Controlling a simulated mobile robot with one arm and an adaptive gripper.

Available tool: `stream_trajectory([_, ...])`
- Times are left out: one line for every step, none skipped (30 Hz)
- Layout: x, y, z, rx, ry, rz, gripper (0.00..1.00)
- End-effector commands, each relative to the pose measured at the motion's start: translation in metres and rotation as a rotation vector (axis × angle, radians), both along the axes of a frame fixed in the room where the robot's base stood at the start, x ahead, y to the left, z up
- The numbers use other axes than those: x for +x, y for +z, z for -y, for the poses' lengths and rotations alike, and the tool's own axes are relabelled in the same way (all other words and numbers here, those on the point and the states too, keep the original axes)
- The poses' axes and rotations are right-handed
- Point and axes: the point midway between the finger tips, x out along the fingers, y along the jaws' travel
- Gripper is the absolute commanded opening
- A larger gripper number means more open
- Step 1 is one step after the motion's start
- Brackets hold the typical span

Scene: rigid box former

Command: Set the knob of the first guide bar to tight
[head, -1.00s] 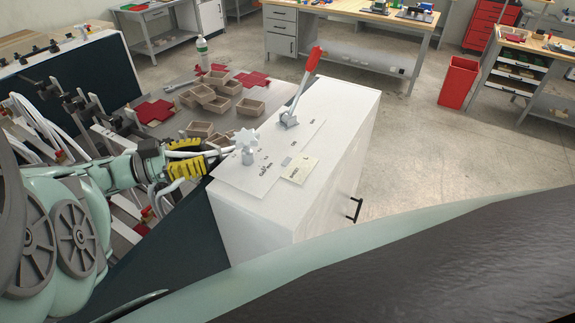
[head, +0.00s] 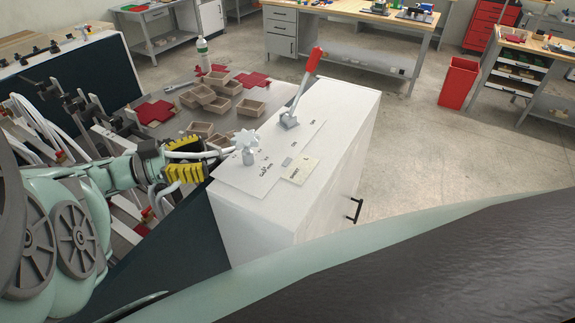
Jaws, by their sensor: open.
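A pale star-shaped knob (head: 246,141) stands on a short post on top of the white cabinet, at the edge of a printed panel (head: 232,176). The small lettering on the panel is too blurred to read surely, so I cannot tell the knob's setting or whether it belongs to the first guide bar. My gripper (head: 206,160), with yellow-and-black finger pads, is open just left of the knob. One finger lies near the knob's post; I cannot tell whether it touches. No held object shows between the fingers.
A red-handled lever (head: 304,85) rises from the white cabinet (head: 335,110) behind the knob. A yellowish note (head: 300,171) lies in front. Small brown boxes (head: 208,97) and red flat pieces (head: 155,111) lie on the grey table behind.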

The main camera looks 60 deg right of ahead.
Motion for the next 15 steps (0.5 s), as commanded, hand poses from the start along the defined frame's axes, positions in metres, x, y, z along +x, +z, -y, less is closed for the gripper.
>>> stream_trajectory([0.0,0.0,0.0,0.0,0.0,0.0,0.63])
stream_trajectory([0.0,0.0,0.0,0.0,0.0,0.0,0.63])
stream_trajectory([0.0,0.0,0.0,0.0,-0.001,0.0,0.63])
stream_trajectory([0.0,0.0,0.0,0.0,-0.001,0.0,0.63])
stream_trajectory([0.0,0.0,0.0,0.0,0.0,0.0,0.63])
stream_trajectory([0.0,0.001,0.0,-0.001,0.001,0.001,0.63])
stream_trajectory([0.0,0.002,0.0,-0.001,0.002,0.002,0.63])
stream_trajectory([0.001,0.003,0.001,0.0,0.003,0.001,0.63])
stream_trajectory([0.001,0.005,0.001,0.0,0.003,0.004,0.63])
stream_trajectory([0.001,0.006,0.001,-0.001,0.004,0.004,0.63])
stream_trajectory([0.001,0.008,0.001,0.0,0.004,0.004,0.63])
stream_trajectory([0.001,0.011,0.001,0.0,0.004,0.003,0.63])
stream_trajectory([0.001,0.013,0.001,0.002,0.004,0.003,0.63])
stream_trajectory([0.0,0.015,0.001,0.002,0.001,0.002,0.63])
stream_trajectory([-0.001,0.019,0.001,0.002,-0.003,0.004,0.63])
